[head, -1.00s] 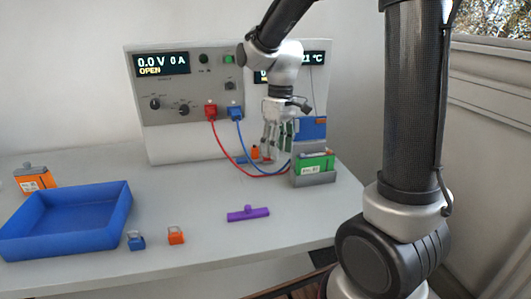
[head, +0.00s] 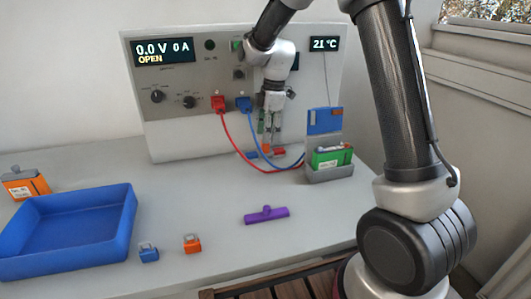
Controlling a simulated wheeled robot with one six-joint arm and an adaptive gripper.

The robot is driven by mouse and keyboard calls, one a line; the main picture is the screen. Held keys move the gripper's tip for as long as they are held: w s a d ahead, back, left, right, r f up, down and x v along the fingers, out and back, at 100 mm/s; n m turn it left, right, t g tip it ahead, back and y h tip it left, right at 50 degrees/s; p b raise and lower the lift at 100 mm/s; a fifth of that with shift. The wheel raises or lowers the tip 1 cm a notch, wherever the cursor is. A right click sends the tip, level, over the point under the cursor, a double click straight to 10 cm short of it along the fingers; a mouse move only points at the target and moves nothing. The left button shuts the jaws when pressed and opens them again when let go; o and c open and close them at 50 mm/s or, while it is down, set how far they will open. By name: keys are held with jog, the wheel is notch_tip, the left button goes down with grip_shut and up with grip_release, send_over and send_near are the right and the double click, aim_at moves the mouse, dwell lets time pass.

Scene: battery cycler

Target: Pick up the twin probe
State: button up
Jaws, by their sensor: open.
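The twin probe (head: 279,152) lies at the back of the table, close to the front of the cycler. It shows as a small piece with a blue end at left, an orange middle and a red end at right. My gripper (head: 268,140) points down over it with its fingers open. The fingertips are at or just above the orange middle; I cannot tell whether they touch it. The fingers hide part of the probe's back.
The cycler (head: 190,130) stands close behind, with red (head: 227,138) and blue (head: 255,138) cables looping nearby. A blue tray (head: 70,245), two small blocks and a purple bar (head: 266,215) lie in front.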

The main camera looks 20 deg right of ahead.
aim_at(265, 145)
jog(key=f, duration=0.3)
jog(key=a+f, duration=0.1)
jog(key=f, duration=0.1)
jog(key=shift+f, duration=0.1)
grip_shut()
